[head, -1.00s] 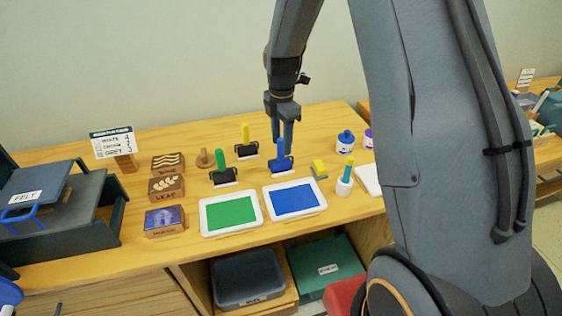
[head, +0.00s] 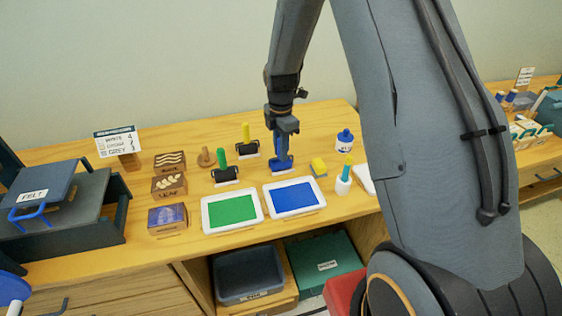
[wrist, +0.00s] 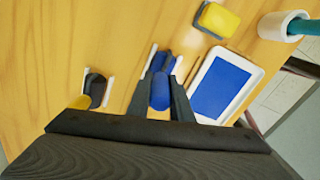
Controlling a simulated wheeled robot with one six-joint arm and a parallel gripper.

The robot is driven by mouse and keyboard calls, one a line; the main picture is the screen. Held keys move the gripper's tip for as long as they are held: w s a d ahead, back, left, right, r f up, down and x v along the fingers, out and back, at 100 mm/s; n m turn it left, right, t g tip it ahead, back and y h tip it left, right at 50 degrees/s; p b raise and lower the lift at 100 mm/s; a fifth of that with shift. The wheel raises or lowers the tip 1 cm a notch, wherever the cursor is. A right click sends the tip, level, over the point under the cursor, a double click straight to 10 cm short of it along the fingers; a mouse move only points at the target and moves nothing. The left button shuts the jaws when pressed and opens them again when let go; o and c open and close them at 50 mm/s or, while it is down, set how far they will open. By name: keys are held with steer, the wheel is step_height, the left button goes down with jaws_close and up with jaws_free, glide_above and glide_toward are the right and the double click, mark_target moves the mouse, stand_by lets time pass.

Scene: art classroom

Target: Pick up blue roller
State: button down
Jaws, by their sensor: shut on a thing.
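The blue roller (head: 283,168) stands behind the tray with the blue pad on the wooden table. My gripper (head: 281,155) points straight down over it and is shut on its handle. In the wrist view the blue roller (wrist: 160,90) shows between the two dark fingers (wrist: 161,105), which sit on either side of the handle. The roller head is at or very near the table top; I cannot tell whether it touches. The fingers hide part of the handle in the head view.
A green-handled roller (head: 223,168) and a yellow-handled roller (head: 246,145) stand to the left. The green tray (head: 205,220) and blue tray (head: 298,212) lie in front. A yellow sponge (head: 318,167), white cup (head: 343,185) and blue-capped jar (head: 345,142) are to the right.

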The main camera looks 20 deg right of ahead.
step_height(320, 180, up, 10)
steer(key=b, duration=0.3)
steer(key=c, duration=2.1)
jaws_free()
steer(key=c, duration=0.4)
